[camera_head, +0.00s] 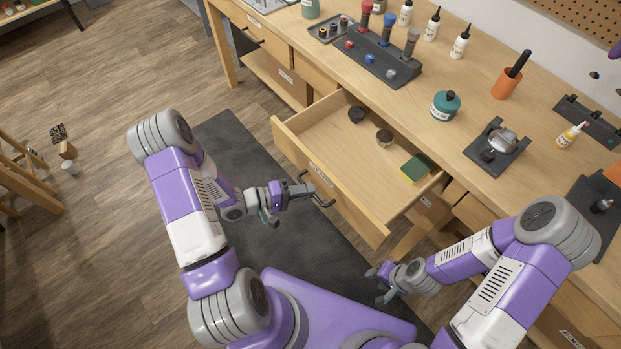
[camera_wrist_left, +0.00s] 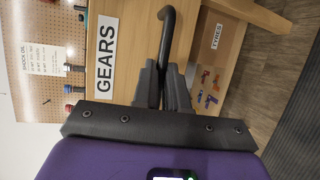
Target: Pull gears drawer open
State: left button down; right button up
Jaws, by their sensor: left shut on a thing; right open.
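The gears drawer (camera_head: 352,192) is open, pulled well out of the workbench in the head view. Inside it lie a dark round part (camera_head: 356,114), a small round tin (camera_head: 384,137) and a green and yellow sponge (camera_head: 416,168). Its front carries a "GEARS" label (camera_wrist_left: 106,55) in the left wrist view. My left gripper (camera_head: 301,192) is shut on the dark bar handle (camera_wrist_left: 168,35) of the drawer. My right gripper (camera_head: 378,284) is open and empty, low in front of the bench, apart from the drawer.
The workbench top (camera_head: 440,75) holds bottles, a teal jar (camera_head: 445,105), an orange cup (camera_head: 507,83) and a black tool rack (camera_head: 370,60). A box labelled "TYRES" (camera_wrist_left: 222,45) shows beyond the handle. A dark mat (camera_head: 240,150) covers the floor before the bench.

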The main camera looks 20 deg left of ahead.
pick_arm(q)
jog(key=shift+s+a, duration=0.3)
jog(key=shift+s, duration=0.2)
jog(key=shift+s+a, duration=0.25)
jog(key=shift+s, duration=0.2)
jog(key=c, duration=1.2)
grip_release()
jog(key=shift+o, duration=0.2)
jog(key=p+v, duration=0.2)
jog(key=v, duration=0.5)
jog(key=shift+s+a, duration=0.2)
